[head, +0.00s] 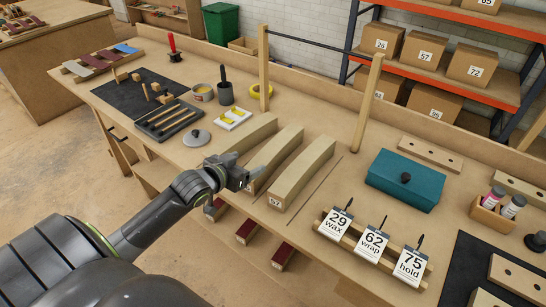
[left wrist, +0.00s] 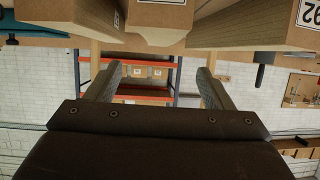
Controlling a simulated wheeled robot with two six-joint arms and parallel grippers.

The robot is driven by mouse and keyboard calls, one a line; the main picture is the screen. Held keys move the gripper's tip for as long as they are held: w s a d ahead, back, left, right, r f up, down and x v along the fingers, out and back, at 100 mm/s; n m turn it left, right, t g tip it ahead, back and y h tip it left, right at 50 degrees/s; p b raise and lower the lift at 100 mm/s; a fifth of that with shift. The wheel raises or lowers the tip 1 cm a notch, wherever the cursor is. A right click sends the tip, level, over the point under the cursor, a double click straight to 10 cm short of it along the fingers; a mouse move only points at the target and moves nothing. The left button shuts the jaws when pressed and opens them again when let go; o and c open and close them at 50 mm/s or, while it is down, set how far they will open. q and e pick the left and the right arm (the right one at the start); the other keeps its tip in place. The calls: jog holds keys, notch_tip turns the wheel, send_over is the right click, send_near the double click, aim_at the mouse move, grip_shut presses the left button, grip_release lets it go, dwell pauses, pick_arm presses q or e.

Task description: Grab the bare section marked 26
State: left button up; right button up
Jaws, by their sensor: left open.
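Three bare curved wooden sections lie side by side on the bench. In the left wrist view, which is upside down, the section at the right (left wrist: 245,27) carries a label that reads 26 turned over. It matches the leftmost section (head: 254,132) in the head view, where its near end is hidden behind my gripper. The middle section (head: 278,152) and the right one (head: 305,172) lie beside it; the right one's label looks like 57. My left gripper (head: 246,178) is open and empty by the sections' near ends; its spread fingers show in the left wrist view (left wrist: 158,78).
Three dark red pieces (head: 247,231) show below the bench's front edge. Cards on a wooden rack (head: 372,245) read 29 wax, 62 wrap and 75 hold. A teal box (head: 405,181) stands right of the sections. A wooden post (head: 368,100) rises behind them. Numbered cartons fill the shelf.

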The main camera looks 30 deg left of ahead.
aim_at(268, 152)
pick_arm(q)
jog(key=x, duration=1.2)
jog(key=shift+s+a, duration=0.1)
jog(key=c, duration=1.5)
jog(key=shift+o, duration=0.2)
jog(key=shift+r, duration=0.1)
